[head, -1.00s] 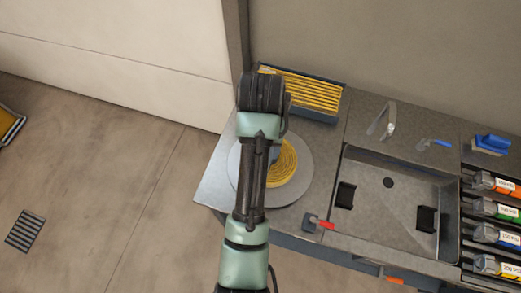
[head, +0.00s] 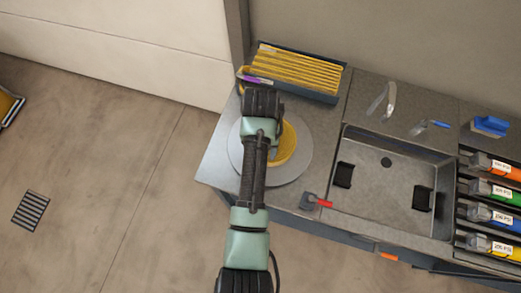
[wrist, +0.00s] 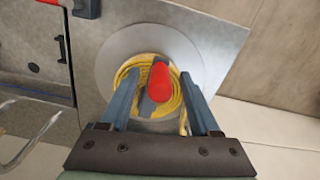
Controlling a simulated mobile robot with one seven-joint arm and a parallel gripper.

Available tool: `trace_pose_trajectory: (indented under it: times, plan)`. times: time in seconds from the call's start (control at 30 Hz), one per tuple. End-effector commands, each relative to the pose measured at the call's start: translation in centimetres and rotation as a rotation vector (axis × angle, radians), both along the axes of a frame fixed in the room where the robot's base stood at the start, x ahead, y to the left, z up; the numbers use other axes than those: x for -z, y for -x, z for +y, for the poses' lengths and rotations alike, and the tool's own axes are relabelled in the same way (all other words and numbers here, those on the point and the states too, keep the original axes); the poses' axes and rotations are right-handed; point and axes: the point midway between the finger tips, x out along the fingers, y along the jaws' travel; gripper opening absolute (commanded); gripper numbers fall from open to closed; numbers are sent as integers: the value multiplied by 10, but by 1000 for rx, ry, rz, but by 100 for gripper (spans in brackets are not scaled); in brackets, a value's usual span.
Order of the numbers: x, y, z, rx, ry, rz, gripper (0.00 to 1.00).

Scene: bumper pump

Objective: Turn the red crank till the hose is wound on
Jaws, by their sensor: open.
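The red crank (wrist: 160,80) has a red knob on a grey arm. It stands over the middle of a round grey disc (wrist: 112,52) in the wrist view. A yellow hose (wrist: 182,96) lies coiled around it, with a loose end hanging toward my gripper. My gripper (wrist: 162,77) is open, one finger on each side of the red knob, with visible gaps. In the head view my arm hides the crank; the disc (head: 300,164) and part of the hose coil (head: 288,145) show beside it.
A tray of yellow lengths (head: 297,68) stands behind the disc. A sink (head: 385,190) lies to the right, with a small red lever (head: 324,203) near its front left corner. Coloured labelled units (head: 493,190) line the far right. Floor is open at left.

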Motion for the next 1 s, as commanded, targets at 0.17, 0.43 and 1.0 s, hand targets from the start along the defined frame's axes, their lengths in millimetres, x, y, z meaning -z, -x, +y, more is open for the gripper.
trace_pose_trajectory:
  times: [0.17, 0.43, 1.0]
  plan:
    - [16, 0, 0, 1, 0, 1, 63]
    - [22, 0, 0, 0, 0, -1, 63]
    - [21, -1, 0, 0, 0, -2, 0]
